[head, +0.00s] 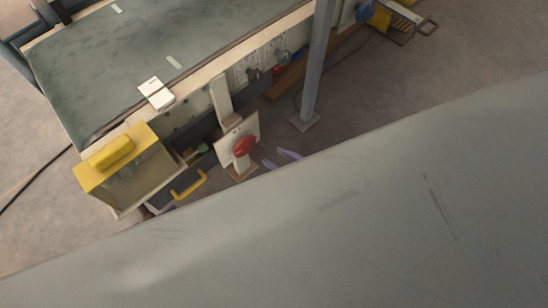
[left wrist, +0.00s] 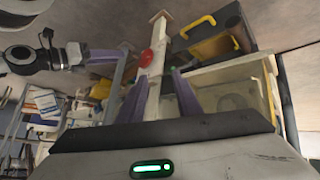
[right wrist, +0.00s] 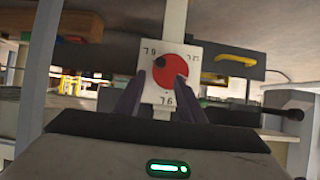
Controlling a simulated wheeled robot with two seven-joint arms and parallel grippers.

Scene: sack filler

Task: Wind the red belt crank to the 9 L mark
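The red crank disc (head: 244,146) sits on a white dial plate (head: 224,151) on a post at the side of the belt table. In the right wrist view the red disc (right wrist: 174,76) has a dark knob (right wrist: 160,61) at its upper left, and the plate (right wrist: 148,52) carries small marks that I cannot read surely. My right gripper (head: 276,157) is open, its purple fingers (right wrist: 161,75) apart before the disc. I cannot tell if they touch it. My left gripper (left wrist: 158,71) is open and empty; the red disc (left wrist: 146,58) shows beyond its fingers.
A yellow-topped box (head: 128,165) stands left of the dial, with a yellow handle (head: 189,185) beside it. A grey post (head: 318,70) stands right of the dial. The dark belt (head: 110,70) runs behind. My own grey body hides the lower part of the head view.

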